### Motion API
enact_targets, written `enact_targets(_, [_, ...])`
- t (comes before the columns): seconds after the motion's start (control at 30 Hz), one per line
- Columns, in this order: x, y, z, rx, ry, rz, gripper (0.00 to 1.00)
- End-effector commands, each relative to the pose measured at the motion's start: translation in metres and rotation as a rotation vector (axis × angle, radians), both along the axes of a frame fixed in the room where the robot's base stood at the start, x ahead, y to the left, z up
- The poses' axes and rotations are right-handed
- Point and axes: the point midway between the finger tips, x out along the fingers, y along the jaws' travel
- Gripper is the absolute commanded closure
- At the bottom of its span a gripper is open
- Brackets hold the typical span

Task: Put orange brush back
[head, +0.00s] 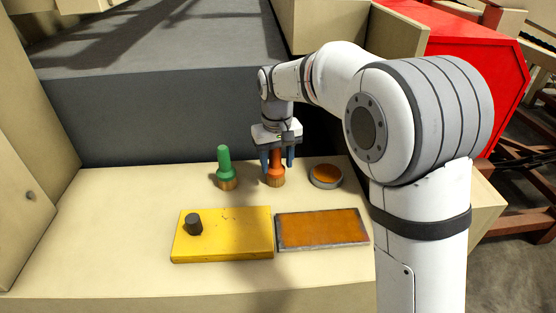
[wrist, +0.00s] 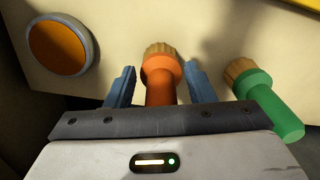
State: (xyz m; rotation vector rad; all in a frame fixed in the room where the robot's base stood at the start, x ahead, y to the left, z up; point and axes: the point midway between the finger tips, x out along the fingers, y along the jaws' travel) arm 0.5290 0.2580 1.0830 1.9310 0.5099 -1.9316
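The orange brush (head: 275,172) is upright, bristles down, towards the back of the pale bench top. It also shows in the wrist view (wrist: 160,80). My gripper (head: 278,164) is above the brush and pointing down, one blue finger on either side of the handle. In the wrist view my gripper (wrist: 160,70) has a visible gap between each finger and the brush, so it is open around the handle. The top of the handle is hidden by the gripper body.
A green brush (head: 224,165) stands just left of the orange one. A round orange-filled dish (head: 326,176) lies to the right. In front are a yellow block (head: 235,243) with a dark knob (head: 193,224) and a grey-rimmed orange tray (head: 322,229). The bench's left side is clear.

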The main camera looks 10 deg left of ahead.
Motion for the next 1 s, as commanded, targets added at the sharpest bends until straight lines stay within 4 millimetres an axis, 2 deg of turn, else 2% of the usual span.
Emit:
enact_targets(0.2, [0.0,0.0,0.002,0.0,-0.001,-0.001,0.51])
enact_targets(0.33, [0.001,0.0,0.012,0.001,-0.002,-0.001,0.51])
enact_targets(0.7, [0.001,0.0,0.088,0.002,-0.003,-0.001,0.51])
enact_targets(0.83, [0.001,-0.001,0.108,0.001,-0.003,-0.002,0.51])
enact_targets(1.0, [0.001,-0.001,0.122,0.0,-0.001,-0.002,0.51])
